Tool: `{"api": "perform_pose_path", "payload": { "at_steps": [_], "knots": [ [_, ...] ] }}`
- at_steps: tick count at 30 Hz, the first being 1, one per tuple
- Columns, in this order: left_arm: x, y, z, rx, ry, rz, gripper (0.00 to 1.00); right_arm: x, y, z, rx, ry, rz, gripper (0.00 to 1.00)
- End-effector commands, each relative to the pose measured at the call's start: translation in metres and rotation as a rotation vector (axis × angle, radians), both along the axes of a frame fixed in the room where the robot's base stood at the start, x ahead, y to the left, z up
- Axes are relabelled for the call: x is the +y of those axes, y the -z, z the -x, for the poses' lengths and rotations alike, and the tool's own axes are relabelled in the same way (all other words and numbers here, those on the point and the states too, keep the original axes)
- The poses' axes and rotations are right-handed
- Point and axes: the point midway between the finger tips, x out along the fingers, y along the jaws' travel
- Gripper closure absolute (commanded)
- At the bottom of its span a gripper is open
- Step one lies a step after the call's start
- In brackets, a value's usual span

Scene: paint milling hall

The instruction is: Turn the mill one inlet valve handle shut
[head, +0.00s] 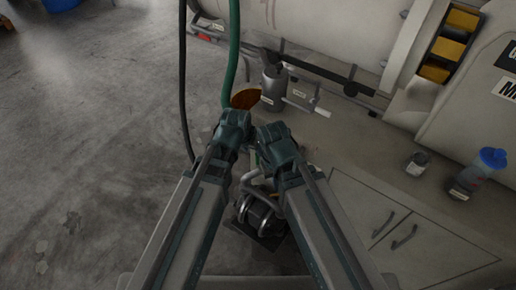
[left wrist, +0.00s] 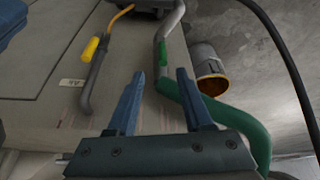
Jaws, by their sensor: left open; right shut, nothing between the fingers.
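My left gripper (head: 236,118) is the higher of the two in the head view, near the green hose (head: 233,50). In the left wrist view its blue fingers (left wrist: 160,90) are apart with nothing gripped; a grey pipe with a green band (left wrist: 163,50) runs beyond them. My right gripper (head: 271,131) is shut and empty, just right of and below the left. A pale lever (head: 305,105) with a small tag sticks out beside a grey canister on the bench. A yellow grip on a dark rod (left wrist: 90,50) lies beside a white tag (left wrist: 71,82). I cannot tell which part is the mill one inlet valve handle.
An open container with an orange-brown inside (head: 246,98) stands by the hose. The grey canister (head: 273,82), a small can (head: 417,163) and a blue-capped bottle (head: 478,172) stand on the bench. A black cable (head: 183,80) hangs left.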

Motion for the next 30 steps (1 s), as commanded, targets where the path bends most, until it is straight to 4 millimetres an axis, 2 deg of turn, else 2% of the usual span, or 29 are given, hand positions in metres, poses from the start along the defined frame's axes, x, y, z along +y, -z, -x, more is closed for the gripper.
{"api": "perform_pose_path", "payload": {
  "at_steps": [14,20,30],
  "knots": [
    [-0.002,0.011,-0.007,-0.013,0.003,0.007,0.49,0.000,0.012,0.000,0.000,0.000,0.000,1.00],
    [-0.005,0.031,-0.014,-0.013,0.003,0.007,0.49,0.000,0.032,0.000,0.000,0.000,0.000,1.00],
    [-0.013,0.080,-0.032,-0.013,0.002,0.006,0.49,0.000,0.081,0.000,0.000,0.000,0.000,1.00]
  ]
}}
